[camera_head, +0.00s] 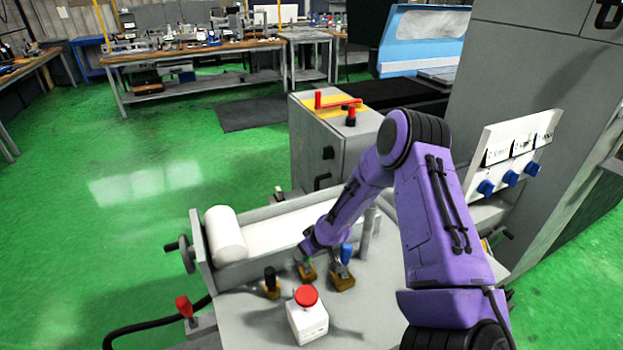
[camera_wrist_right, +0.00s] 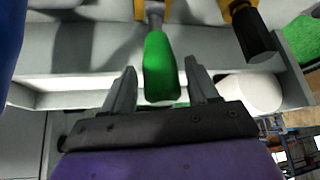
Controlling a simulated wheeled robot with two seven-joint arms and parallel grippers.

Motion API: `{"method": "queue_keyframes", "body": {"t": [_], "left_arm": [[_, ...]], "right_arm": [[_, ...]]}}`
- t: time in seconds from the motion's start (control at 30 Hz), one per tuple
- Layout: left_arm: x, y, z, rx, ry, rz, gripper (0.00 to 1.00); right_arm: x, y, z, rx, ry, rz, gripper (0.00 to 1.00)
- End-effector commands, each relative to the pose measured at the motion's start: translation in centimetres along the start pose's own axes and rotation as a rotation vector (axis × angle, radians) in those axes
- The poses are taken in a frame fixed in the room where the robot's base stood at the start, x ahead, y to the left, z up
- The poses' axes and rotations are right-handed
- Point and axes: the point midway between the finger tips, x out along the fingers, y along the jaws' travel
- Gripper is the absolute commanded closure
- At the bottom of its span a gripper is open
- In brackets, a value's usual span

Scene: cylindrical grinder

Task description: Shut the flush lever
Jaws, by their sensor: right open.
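A lever with a green handle (camera_wrist_right: 161,68) shows in the right wrist view, on a yellow base. Which lever is the flush lever I cannot tell from any label. My right gripper (camera_wrist_right: 160,72) is open, with one finger on each side of the green handle and a gap on both sides. My left gripper is not in view.
A white box with a red button (camera_head: 307,296) stands in front of the levers. A white roller (camera_head: 225,235) and trough lie behind. A grey cabinet (camera_head: 332,140) and a panel with blue knobs (camera_head: 510,178) stand beyond.

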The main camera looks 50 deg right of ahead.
Motion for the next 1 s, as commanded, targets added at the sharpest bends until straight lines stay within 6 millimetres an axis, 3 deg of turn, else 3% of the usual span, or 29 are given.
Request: {"method": "queue_keyframes", "body": {"t": [0.2,0.4,1.0], "left_arm": [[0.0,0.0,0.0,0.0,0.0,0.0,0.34],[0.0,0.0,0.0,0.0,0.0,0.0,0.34],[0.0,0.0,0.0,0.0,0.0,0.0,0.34]], "right_arm": [[-5.1,0.0,-0.2,0.0,0.004,0.0,0.41],[-7.8,0.0,-0.1,0.001,0.002,-0.001,0.41],[-8.3,0.1,0.0,0.001,0.0,0.0,0.41]]}}
